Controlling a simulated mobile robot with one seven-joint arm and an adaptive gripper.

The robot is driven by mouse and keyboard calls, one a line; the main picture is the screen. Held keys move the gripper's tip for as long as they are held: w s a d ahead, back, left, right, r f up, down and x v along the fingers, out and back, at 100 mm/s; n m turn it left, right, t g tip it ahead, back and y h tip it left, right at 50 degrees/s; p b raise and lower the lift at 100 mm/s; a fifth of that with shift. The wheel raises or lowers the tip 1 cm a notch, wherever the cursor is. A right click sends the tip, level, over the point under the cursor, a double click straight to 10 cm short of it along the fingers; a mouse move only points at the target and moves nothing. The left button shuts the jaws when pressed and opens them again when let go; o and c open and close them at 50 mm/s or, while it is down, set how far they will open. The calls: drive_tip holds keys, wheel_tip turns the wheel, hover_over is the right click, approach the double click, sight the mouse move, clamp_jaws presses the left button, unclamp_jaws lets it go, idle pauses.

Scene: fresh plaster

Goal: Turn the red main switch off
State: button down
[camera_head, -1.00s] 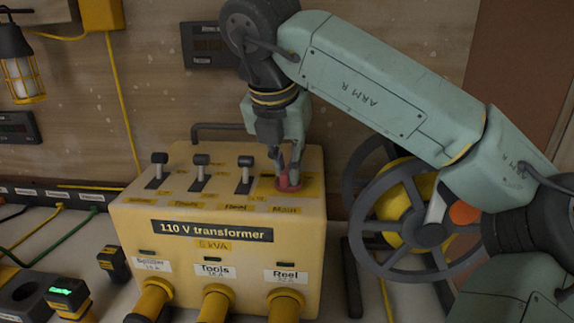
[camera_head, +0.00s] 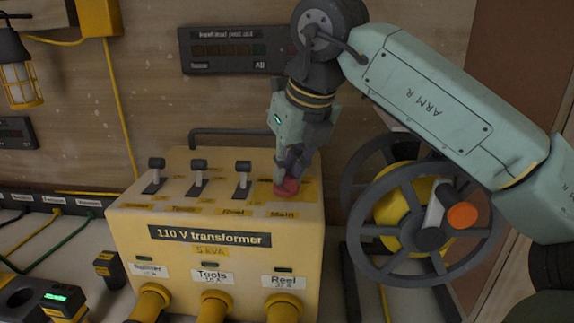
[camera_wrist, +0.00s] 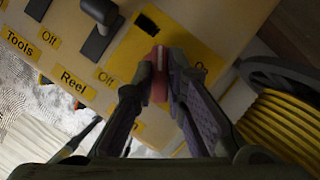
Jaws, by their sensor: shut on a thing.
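The red main switch (camera_head: 287,188) is a small red knob at the right end of the yellow 110 V transformer's (camera_head: 132,226) top, behind the "Main" label. My gripper (camera_head: 291,180) reaches down from above and is shut on the red switch. In the wrist view the switch (camera_wrist: 158,75) shows as a red piece between my two fingertips (camera_wrist: 158,82), over a yellow plate. The fingers hide part of the switch and the marks around it.
Three black levers stand in a row left of the switch, the nearest one (camera_head: 243,180) labelled "Reel". A cable reel (camera_head: 415,215) stands close on the right. A handle bar (camera_head: 235,132) rises behind the top. A dark panel (camera_head: 225,49) hangs on the wall behind.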

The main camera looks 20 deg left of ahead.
drive_tip(key=shift+n+g, duration=0.3)
drive_tip(key=shift+n, duration=0.5)
drive_tip(key=c, duration=1.6)
unclamp_jaws()
drive_tip(key=v, duration=1.2)
drive_tip(key=shift+d, duration=0.2)
drive_tip(key=shift+f, duration=0.15)
